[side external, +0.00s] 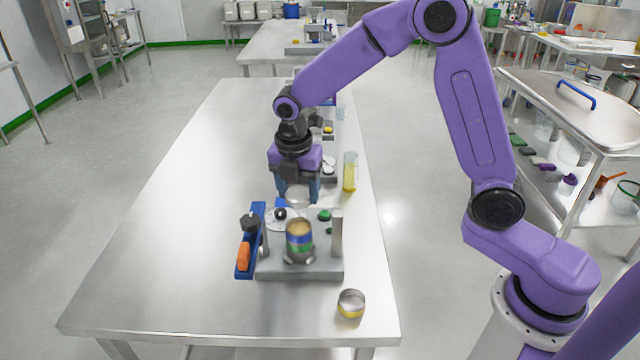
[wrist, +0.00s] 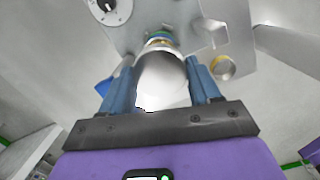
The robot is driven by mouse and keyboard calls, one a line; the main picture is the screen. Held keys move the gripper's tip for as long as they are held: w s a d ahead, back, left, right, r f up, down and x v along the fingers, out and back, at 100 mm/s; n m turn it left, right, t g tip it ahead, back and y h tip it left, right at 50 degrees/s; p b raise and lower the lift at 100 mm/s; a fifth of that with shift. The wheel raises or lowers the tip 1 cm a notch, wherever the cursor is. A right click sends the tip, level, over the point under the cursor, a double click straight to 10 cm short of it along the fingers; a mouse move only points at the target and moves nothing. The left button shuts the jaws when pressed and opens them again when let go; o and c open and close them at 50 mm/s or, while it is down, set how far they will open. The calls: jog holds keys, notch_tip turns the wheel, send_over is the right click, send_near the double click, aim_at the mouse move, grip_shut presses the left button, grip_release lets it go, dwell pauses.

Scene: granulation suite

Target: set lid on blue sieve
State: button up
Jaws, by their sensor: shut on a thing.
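My gripper (side external: 298,199) is shut on a round, shiny silver lid (side external: 298,196). In the wrist view the lid (wrist: 163,80) fills the space between the blue fingers (wrist: 160,62) and looks tilted. The wrist view shows only a sliver of the stack (wrist: 160,36) beyond the lid.
The grey shaker base (side external: 325,268) has upright posts and a dial plate. A blue clamp with an orange handle (side external: 243,257) is at its left. A loose yellow-banded sieve (side external: 351,304) lies at front right. A yellow-filled cylinder (side external: 349,172) stands behind. The table's left is clear.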

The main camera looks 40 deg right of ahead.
aim_at(297, 208)
jog(key=shift+a, duration=0.3)
jog(key=shift+f, duration=2.4)
jog(key=shift+f, duration=0.85)
dwell(0.6)
jog(key=o, duration=1.3)
